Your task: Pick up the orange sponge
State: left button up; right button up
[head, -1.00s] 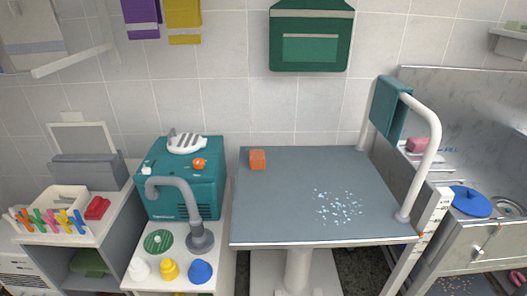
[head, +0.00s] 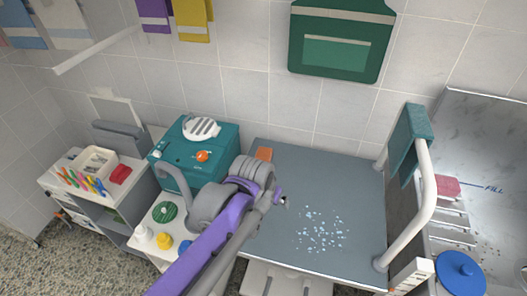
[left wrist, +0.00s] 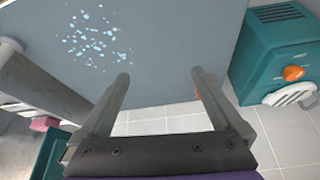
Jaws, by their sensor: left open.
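The orange sponge (head: 264,154) lies on the grey-blue table (head: 345,180) near its far left corner. My left gripper (head: 283,200) is over the table, nearer the front than the sponge and slightly to its right. In the left wrist view the left gripper (left wrist: 160,73) is open, with nothing between its fingers. A sliver of orange, likely the sponge (left wrist: 198,91), shows beside the right-hand finger, which hides most of it. My right gripper is not in view.
Pale blue bits (head: 322,232) are scattered on the table. A teal box (head: 200,150) with a grey tap in front stands left of the table. A white rail (head: 425,205) with a teal towel (head: 410,140) stands at its right edge.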

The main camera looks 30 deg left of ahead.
pick_arm(q)
jog(key=w+a, duration=0.5)
jog(key=w, duration=0.4)
jog(key=n, duration=0.2)
send_near(263, 155)
jog(key=shift+g+y, duration=0.3)
jog(key=shift+g, duration=0.1)
jog(key=w+f, duration=0.2)
jog(key=f, duration=0.1)
jog(key=shift+w+f, duration=0.25)
jog(key=shift+w, duration=0.1)
jog(key=x, duration=0.6)
jog(key=shift+s+f, duration=0.1)
jog(key=shift+s, duration=0.05)
jog(key=shift+f, duration=0.3)
jog(key=c, duration=1.2)
